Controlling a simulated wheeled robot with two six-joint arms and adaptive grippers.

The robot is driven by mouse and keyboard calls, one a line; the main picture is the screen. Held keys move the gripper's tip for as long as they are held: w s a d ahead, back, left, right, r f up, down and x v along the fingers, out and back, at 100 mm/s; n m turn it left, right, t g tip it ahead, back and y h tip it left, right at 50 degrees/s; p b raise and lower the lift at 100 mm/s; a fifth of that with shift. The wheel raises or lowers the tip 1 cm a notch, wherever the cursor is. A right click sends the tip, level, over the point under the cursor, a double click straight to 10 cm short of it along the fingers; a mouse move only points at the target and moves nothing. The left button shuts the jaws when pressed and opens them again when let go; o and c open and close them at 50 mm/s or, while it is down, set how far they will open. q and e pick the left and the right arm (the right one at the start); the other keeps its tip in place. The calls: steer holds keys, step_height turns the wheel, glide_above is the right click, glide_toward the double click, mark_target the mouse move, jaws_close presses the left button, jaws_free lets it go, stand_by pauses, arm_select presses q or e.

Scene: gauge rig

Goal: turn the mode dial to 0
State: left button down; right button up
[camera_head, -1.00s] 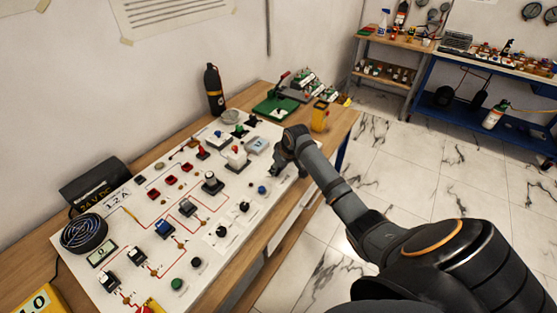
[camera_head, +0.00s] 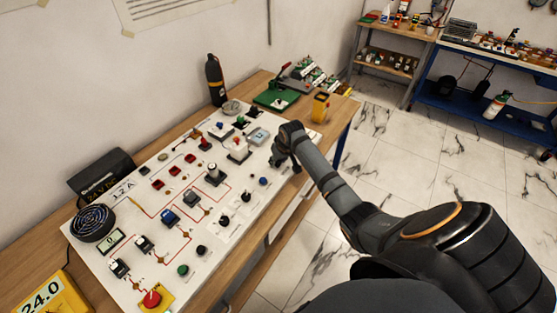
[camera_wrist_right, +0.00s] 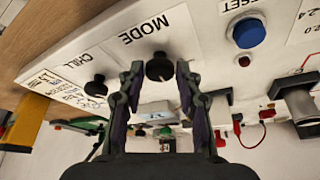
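The mode dial (camera_wrist_right: 159,67) is a small black knob below the printed word MODE on the white panel (camera_wrist_right: 195,40). My right gripper (camera_wrist_right: 159,71) is open, with one finger on each side of the dial. There seems to be a gap at both sides; I cannot tell if either finger touches it. The dial's pointer setting is not readable. In the head view my right gripper (camera_head: 282,158) is low over the panel's right edge and hides the dial. My left gripper is not in view.
The chill knob (camera_wrist_right: 96,86) is left of the dial and the blue reset button (camera_wrist_right: 247,32) is right of it. A yellow container (camera_head: 320,107) stands on the bench beyond the gripper. A black bottle (camera_head: 215,80) stands behind the panel.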

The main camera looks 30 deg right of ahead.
steer(key=shift+o, duration=1.4)
steer(key=shift+r, duration=0.1)
steer(key=v, duration=1.1)
steer(key=shift+r, duration=0.4)
steer(key=shift+s, duration=0.1)
